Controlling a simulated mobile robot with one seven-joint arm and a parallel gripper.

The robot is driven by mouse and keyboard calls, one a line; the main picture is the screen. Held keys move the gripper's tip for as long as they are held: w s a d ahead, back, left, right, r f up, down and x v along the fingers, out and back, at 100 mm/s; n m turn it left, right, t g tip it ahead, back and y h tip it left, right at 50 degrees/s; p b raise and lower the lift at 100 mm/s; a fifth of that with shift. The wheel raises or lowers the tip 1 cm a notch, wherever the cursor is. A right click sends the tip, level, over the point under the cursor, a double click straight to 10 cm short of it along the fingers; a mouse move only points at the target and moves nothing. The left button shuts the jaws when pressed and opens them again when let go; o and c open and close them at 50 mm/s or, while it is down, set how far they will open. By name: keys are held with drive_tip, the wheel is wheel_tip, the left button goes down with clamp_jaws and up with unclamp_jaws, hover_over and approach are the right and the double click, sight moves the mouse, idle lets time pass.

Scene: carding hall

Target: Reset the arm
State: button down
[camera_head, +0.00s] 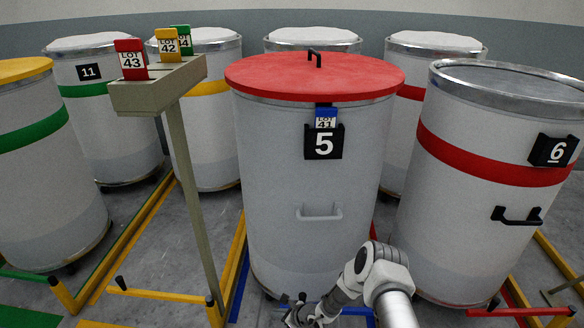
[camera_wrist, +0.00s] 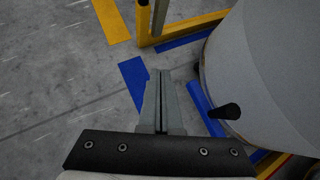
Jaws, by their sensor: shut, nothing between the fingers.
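My gripper (camera_wrist: 164,82) points down over the grey floor in the wrist view, its two fingers together with nothing between them. In the head view my arm reaches in from the bottom right, and my gripper (camera_head: 300,318) is low at the bottom edge, in front of the can marked 5 (camera_head: 270,215). Its fingertips are too small to make out there. In the wrist view the pale side of a can (camera_wrist: 270,70) is to the right of the fingers, apart from them.
Can 5 has a red lid (camera_head: 270,75) and a blue LOT 41 card (camera_head: 326,117). Can 6 (camera_head: 430,210) stands open at right. A post stand (camera_head: 150,95) holds lot cards at left. Yellow rails (camera_head: 152,296) and a dark peg (camera_wrist: 226,111) lie low near the gripper.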

drive_tip(key=w+a+r+n+y, duration=0.1)
drive_tip(key=w+r+n, duration=0.25)
drive_tip(key=r, duration=0.75)
drive_tip(key=w+r+n+y, duration=0.15)
drive_tip(key=r+n, duration=0.25)
drive_tip(key=r, duration=0.6)
drive_tip(key=s+r+n+g, duration=0.25)
drive_tip(key=r+n, duration=0.35)
drive_tip(key=r, duration=1.1)
drive_tip(key=s+d+r+n+h, duration=0.2)
drive_tip(key=s+d+r+n, duration=0.1)
drive_tip(key=s+r, duration=0.45)
drive_tip(key=s+d+r+n+h, duration=0.2)
drive_tip(key=s+d+r+n, duration=0.1)
drive_tip(key=s+r, duration=0.4)
drive_tip(key=s+d+r+n+t+h, duration=0.1)
drive_tip(key=s+d+r+n+h, duration=0.2)
drive_tip(key=s+d, duration=0.5)
drive_tip(key=s+d+r+n+t+h, duration=0.1)
drive_tip(key=s+d+r+n+h, duration=0.15)
drive_tip(key=s+d+r, duration=0.6)
wheel_tip(320, 180, up, 12)
drive_tip(key=s+a+p, duration=0.2)
drive_tip(key=p, duration=1.4)
drive_tip(key=shift+s+a+m+h, duration=0.2)
drive_tip(key=shift+s+m+h, duration=0.1)
drive_tip(key=shift+m, duration=0.1)
drive_tip(key=shift+r, duration=0.1)
